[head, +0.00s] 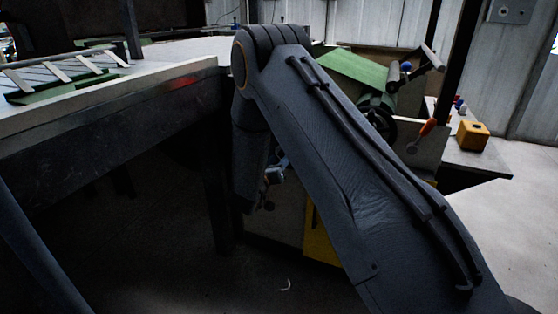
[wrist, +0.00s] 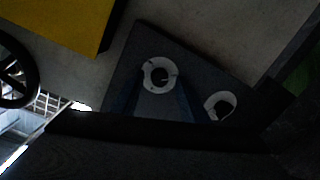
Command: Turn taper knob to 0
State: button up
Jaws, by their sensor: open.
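In the wrist view a dark tilted panel (wrist: 140,45) carries two round pale dials with dark centres. One dial (wrist: 159,75) is near the middle and the other dial (wrist: 220,106) is lower right. No labels are readable, so I cannot tell which is the taper knob or where it points. My gripper (wrist: 158,106) shows as two dim bluish fingers, open and apart, below and around the middle dial in the picture. In the head view my arm hides most of the area around the gripper.
In the wrist view a yellow block (wrist: 65,20) is at upper left and a black handwheel (wrist: 16,72) at the left edge. In the head view a long table (head: 110,125) stands left, a green machine (head: 355,75) behind my arm, and a yellow box (head: 473,136) at right.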

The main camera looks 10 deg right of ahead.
jog(key=v, duration=0.7)
jog(key=shift+s+p, duration=0.2)
jog(key=shift+p, duration=0.15)
jog(key=shift+a, duration=0.15)
jog(key=a+r+g+y, duration=0.1)
jog(key=a+r+y, duration=0.2)
jog(key=a+y, duration=0.15)
jog(key=s+a+r+n+g+y, duration=0.2)
jog(key=s+a+r+g+y, duration=0.15)
jog(key=s, duration=0.25)
jog(key=s+a+r+n+g+y, duration=0.2)
jog(key=s+a+y, duration=0.2)
jog(key=s, duration=0.3)
jog(key=s+d+r+g+h, duration=0.1)
jog(key=s+d+r+g, duration=0.15)
jog(key=s, duration=0.75)
jog(key=s+d+r+n+g+p, duration=0.1)
jog(key=s+d+g, duration=0.2)
jog(key=s, duration=0.6)
jog(key=s+d+r+g+h, duration=0.1)
jog(key=s+d+r+g, duration=0.15)
jog(key=s, duration=0.75)
jog(key=d+r+m+p, duration=0.2)
jog(key=d+r+p, duration=0.4)
jog(key=p, duration=0.9)
jog(key=shift+d+r, duration=0.4)
jog(key=shift+d, duration=0.8)
